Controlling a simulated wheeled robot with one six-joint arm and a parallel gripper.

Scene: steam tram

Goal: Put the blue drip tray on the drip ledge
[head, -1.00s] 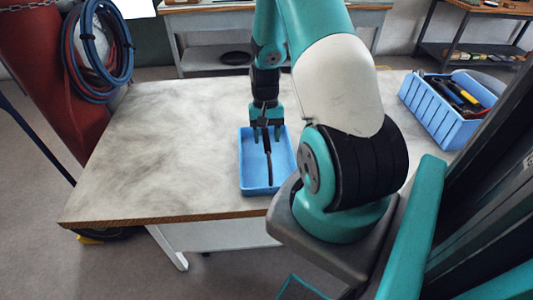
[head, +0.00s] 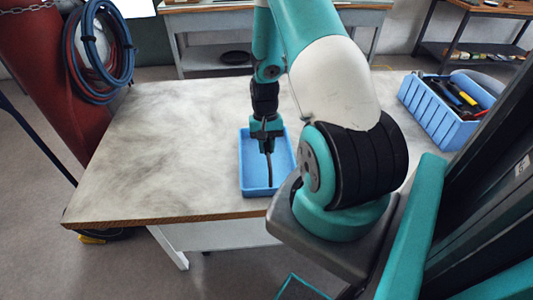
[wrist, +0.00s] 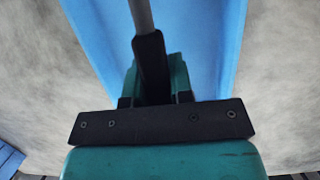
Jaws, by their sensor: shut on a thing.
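The blue drip tray (head: 255,176) lies flat on the worktop, near its front edge. It also shows below the fingers in the wrist view (wrist: 205,45). A thin dark tool (head: 270,174) with a black handle and a grey shaft is in the tray; the wrist view shows its black handle (wrist: 150,58) between my fingers. My gripper (head: 267,147) points down over the tray and is shut on that tool, not on the tray wall. Whether the tool is lifted clear of the tray floor, I cannot tell. I cannot make out a drip ledge.
The worktop (head: 165,145) is bare left of the tray. A blue crate (head: 432,112) with several tools stands at its right end. Red and blue hoses (head: 72,45) hang on a red post at the left. Another bench (head: 205,22) stands behind.

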